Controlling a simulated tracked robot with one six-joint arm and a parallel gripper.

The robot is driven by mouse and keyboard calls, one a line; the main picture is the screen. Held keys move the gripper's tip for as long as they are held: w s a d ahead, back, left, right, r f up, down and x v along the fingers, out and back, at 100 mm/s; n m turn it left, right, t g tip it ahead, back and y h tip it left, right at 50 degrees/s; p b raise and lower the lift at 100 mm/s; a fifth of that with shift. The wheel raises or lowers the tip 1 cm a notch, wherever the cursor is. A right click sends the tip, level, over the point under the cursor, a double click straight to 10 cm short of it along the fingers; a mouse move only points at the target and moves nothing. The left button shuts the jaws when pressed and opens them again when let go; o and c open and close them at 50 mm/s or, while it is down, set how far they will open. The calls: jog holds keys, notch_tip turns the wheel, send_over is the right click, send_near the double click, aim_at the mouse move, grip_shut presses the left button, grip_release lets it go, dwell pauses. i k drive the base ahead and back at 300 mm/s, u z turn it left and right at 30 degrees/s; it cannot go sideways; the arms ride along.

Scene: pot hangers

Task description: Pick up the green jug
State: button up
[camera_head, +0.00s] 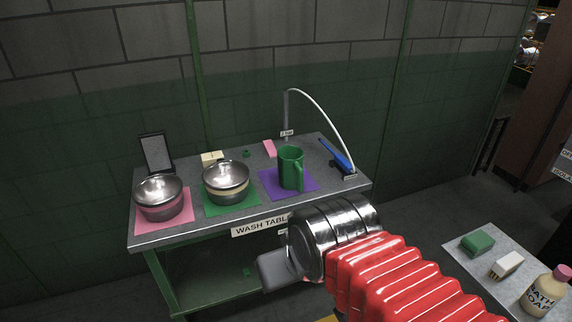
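The green jug (290,168) stands upright on a purple mat (268,184) near the right side of the wash table (183,231). Its handle faces the front right. My gripper (272,271) is in front of the table, below and nearer than the jug, and apart from it. Only a grey block-like part of the gripper shows at the end of my metal and red arm. The fingertips cannot be made out, and I cannot tell whether the gripper is open or shut.
Two lidded metal pots stand left of the jug, on a pink mat (147,222) and a green mat (228,208). A curved white hose (327,112) and a blue object (336,153) are right of it. A side table (478,262) holding a soap bottle (546,291) is at lower right.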

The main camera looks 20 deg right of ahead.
aim_at(293, 172)
jog(key=z, duration=0.05)
jog(key=i, duration=1.45)
jog(key=z, duration=0.05)
